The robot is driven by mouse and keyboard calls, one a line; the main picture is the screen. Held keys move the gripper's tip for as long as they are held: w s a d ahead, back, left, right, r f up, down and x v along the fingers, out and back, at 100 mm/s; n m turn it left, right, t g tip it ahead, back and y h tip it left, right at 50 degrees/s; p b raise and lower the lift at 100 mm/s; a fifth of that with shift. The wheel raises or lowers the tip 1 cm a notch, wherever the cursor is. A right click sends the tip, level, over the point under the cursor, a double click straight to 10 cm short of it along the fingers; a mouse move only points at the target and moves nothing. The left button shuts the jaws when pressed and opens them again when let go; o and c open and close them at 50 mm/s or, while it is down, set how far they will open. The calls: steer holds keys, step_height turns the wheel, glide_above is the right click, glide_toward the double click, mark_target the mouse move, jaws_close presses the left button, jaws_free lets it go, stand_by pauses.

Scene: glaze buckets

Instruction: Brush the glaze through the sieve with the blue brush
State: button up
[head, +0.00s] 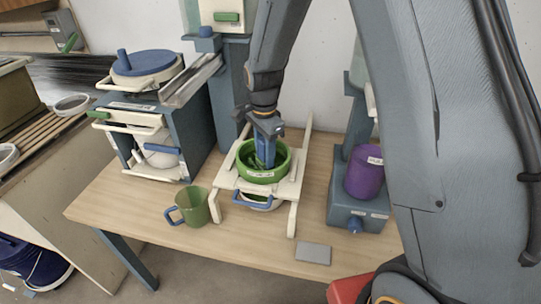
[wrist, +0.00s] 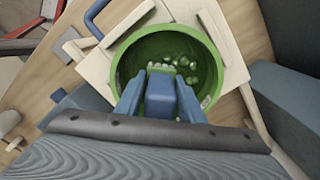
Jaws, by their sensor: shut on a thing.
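The green round sieve (head: 282,170) sits on a cream wooden frame (head: 228,181) in the middle of the table. It also shows in the wrist view (wrist: 213,65), with several pale green lumps on its floor. My gripper (head: 266,140) points down into the sieve and is shut on the blue brush (head: 264,155). In the wrist view the brush (wrist: 160,95) sits between the two blue fingers, its pale bristles at the lumps. I cannot tell how firmly the bristles touch the mesh. A white bucket with a blue handle (head: 257,203) is partly visible under the sieve.
A green jug (head: 194,206) stands left of the frame. A purple container (head: 364,171) sits on a blue-grey stand at right. A grey slab (head: 313,253) lies near the front edge. A blue-grey cabinet (head: 204,120) stands at left.

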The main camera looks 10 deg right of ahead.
mark_target(263, 138)
steer(key=shift+w+a, duration=0.35)
steer(key=shift+a, duration=0.3)
steer(key=shift+w+a, duration=0.3)
steer(key=shift+a, duration=0.3)
steer(key=shift+w+a, duration=0.35)
steer(key=shift+a, duration=0.3)
steer(key=shift+s+d+p, duration=0.25)
steer(key=shift+s+d, duration=0.1)
steer(key=shift+d, duration=0.5)
steer(key=shift+s+d+p, duration=0.25)
steer(key=shift+s+d, duration=0.1)
steer(key=shift+d, duration=0.45)
steer(key=shift+r, duration=0.1)
step_height(263, 138, up, 8)
steer(key=p, duration=0.3)
steer(key=shift+p, duration=0.35)
steer(key=shift+r, duration=0.45)
